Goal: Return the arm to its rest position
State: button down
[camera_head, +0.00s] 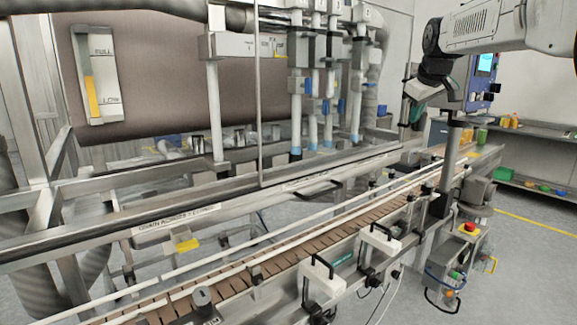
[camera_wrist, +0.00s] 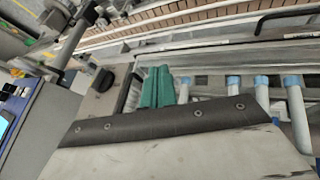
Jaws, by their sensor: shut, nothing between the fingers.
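My arm (camera_head: 490,28) reaches in from the upper right, its dark wrist bent downward in the head view. My gripper (camera_head: 417,110) hangs below the wrist, above the far part of the conveyor line and left of the blue control panel (camera_head: 483,75). In the wrist view its green fingers (camera_wrist: 156,88) lie close together, with nothing seen between them. They are apart from the filler's pale tubes with blue ends (camera_wrist: 266,85), which stand behind and to their right.
The brown slatted conveyor (camera_head: 290,255) with its rails runs diagonally across the head view. The filling nozzles (camera_head: 328,110) and steel frame stand left of my gripper. A shelf (camera_head: 540,185) with small items stands farther right.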

jog(key=s+a+f+m+g, duration=0.1)
jog(key=s+a+f, duration=0.2)
jog(key=s+f, duration=0.4)
jog(key=s+a+f+m+g, duration=0.2)
jog(key=s+a+f, duration=0.2)
jog(key=s, duration=2)
jog(key=s+a+f+m+g, duration=0.2)
jog(key=s+a+f, duration=0.2)
jog(key=s+f, duration=0.6)
jog(key=s, duration=0.6)
jog(key=shift+a+y, duration=0.2)
jog(key=shift+y, duration=0.2)
